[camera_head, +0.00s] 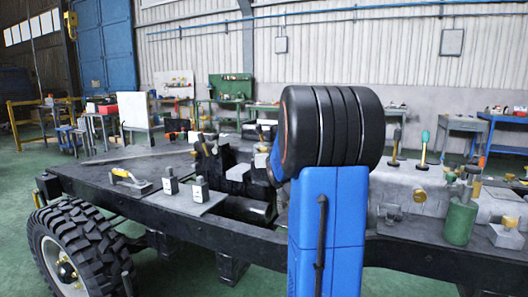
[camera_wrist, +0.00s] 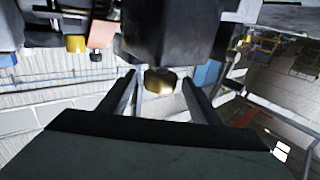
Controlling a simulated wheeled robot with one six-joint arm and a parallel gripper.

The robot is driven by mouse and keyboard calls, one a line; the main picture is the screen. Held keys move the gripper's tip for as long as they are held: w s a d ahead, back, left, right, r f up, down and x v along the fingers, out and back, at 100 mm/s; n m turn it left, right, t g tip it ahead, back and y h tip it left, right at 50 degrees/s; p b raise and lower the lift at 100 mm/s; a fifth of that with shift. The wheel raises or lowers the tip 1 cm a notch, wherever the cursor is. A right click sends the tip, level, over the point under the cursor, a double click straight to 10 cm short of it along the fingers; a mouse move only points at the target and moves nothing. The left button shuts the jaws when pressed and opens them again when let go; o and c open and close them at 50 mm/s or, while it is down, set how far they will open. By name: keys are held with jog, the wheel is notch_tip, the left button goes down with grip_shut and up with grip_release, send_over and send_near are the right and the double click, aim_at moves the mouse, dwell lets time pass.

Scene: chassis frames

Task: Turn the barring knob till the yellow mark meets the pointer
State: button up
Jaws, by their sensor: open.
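In the wrist view, a brass-coloured, faceted knob-like piece (camera_wrist: 160,80) shows below a dark block (camera_wrist: 172,30). It may be the barring knob; I cannot be sure. My gripper (camera_wrist: 158,88) is open, with one finger on each side of the brass piece in the picture. I cannot tell how deep the fingers reach or whether they touch it. I cannot make out a yellow mark or a pointer on it. In the head view my gripper is hidden behind my blue and black arm.
A big tyre (camera_head: 88,235) stands at left.

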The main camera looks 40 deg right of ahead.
jog(key=shift+x, duration=1.05)
jog(key=c, duration=1)
jog(key=shift+c, duration=0.2)
jog(key=shift+d+r+n+t+y, duration=0.1)
jog(key=shift+r+n+t+y, duration=0.05)
jog(key=shift+n+t+y, duration=0.2)
jog(key=shift+n+y, duration=0.45)
jog(key=shift+y, duration=0.3)
jog(key=o, duration=1)
jog(key=shift+o, duration=0.2)
